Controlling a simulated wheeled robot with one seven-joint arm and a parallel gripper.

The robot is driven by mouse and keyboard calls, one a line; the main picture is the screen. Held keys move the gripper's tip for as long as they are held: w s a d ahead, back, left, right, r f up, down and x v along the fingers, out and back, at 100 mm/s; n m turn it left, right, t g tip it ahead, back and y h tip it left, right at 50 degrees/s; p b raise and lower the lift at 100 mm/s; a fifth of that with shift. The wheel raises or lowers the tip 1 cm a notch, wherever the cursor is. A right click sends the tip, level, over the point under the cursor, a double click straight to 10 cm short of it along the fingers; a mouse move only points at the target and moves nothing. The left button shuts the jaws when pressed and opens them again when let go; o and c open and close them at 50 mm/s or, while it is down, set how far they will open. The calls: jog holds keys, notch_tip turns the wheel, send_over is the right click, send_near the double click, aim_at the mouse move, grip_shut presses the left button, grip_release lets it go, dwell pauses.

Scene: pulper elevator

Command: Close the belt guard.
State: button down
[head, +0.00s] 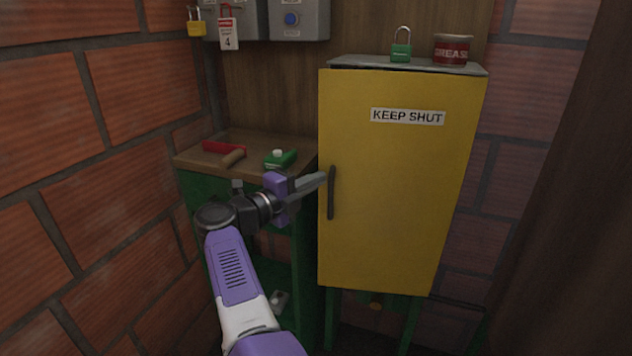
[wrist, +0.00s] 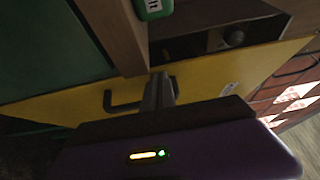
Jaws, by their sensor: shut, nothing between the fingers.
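The belt guard is a yellow door (head: 400,200) with a "KEEP SHUT" label and a dark upright handle (head: 331,193) near its left edge. In the wrist view, the yellow door (wrist: 60,108) stands a little away from its housing, and a dark opening (wrist: 205,42) with a round part shows behind it. My gripper (head: 324,178) is shut and empty, its fingertips at the door's left edge beside the handle. In the wrist view, the fingers (wrist: 158,92) are beside the handle (wrist: 122,103). I cannot tell whether they touch the door or handle.
A green padlock (head: 401,51) and a grease tin (head: 452,50) stand on the housing top. A wooden bench (head: 195,160) at left holds a red-and-wood tool (head: 225,152) and a green item (head: 281,159). Brick walls (head: 60,190) close in the left side.

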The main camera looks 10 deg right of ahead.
jog(key=shift+a, duration=0.1)
jog(key=v, duration=0.7)
jog(key=d+t+p, duration=0.1)
jog(key=d, duration=0.1)
jog(key=s+d+t+p, duration=0.1)
jog(key=d+p, duration=0.1)
jog(key=d+t+p, duration=0.1)
jog(key=d+p, duration=0.1)
jog(key=shift+s+f+m, duration=0.3)
jog(key=shift+f+m, duration=0.05)
jog(key=shift+m, duration=0.05)
jog(key=m+t+y+p, duration=0.5)
jog(key=m+y+p, duration=0.3)
jog(key=y+p, duration=0.65)
send_near(330, 196)
jog(key=w+h, duration=0.1)
jog(key=w, duration=0.2)
jog(key=w+h+p, duration=0.1)
jog(key=w, duration=0.3)
jog(key=shift+h+p, duration=0.25)
jog(key=shift+p, duration=0.05)
jog(key=shift+a, duration=0.1)
